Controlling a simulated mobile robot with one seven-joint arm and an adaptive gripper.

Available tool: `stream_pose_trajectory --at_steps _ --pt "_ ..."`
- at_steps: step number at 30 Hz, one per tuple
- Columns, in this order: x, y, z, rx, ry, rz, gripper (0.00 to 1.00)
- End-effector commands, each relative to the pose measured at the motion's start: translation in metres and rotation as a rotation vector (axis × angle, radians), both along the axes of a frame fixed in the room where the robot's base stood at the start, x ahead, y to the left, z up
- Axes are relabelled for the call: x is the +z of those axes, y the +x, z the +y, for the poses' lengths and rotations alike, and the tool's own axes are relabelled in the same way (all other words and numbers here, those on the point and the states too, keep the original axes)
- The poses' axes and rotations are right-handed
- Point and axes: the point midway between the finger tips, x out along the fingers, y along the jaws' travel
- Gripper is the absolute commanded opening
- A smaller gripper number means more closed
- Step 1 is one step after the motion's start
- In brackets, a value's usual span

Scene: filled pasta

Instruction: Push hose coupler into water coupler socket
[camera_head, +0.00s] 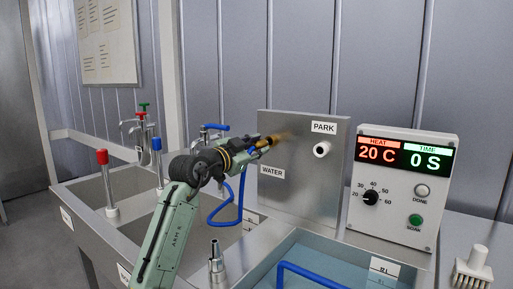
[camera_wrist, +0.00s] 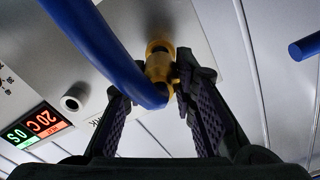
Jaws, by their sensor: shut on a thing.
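My gripper (camera_head: 266,145) is in front of the steel panel (camera_head: 303,196), above the WATER label. In the wrist view, my gripper (camera_wrist: 150,85) is shut on the brass hose coupler (camera_wrist: 158,62), which sits between the two ridged fingers. The coupler also shows as a brass-coloured piece in the head view (camera_head: 278,137). The blue hose (camera_wrist: 100,40) runs from the coupler across the wrist view and hangs in a loop below my gripper in the head view (camera_head: 240,196). The water socket is hidden behind the coupler and gripper; I cannot tell whether the coupler is seated in it.
The white PARK socket (camera_head: 321,149) is empty, to the right on the panel. A control box (camera_head: 402,188) reads 20 C and 0 S. Sink basins, taps with red and blue tops (camera_head: 103,160), a metal nozzle (camera_head: 216,262) and a brush (camera_head: 474,268) stand around.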

Motion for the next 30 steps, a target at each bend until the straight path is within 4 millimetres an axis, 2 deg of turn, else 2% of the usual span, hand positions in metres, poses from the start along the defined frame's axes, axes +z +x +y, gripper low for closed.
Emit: stream_pose_trajectory --at_steps 30 --pt "0.0003 0.0086 -0.0061 0.0 0.0 0.0 0.0"
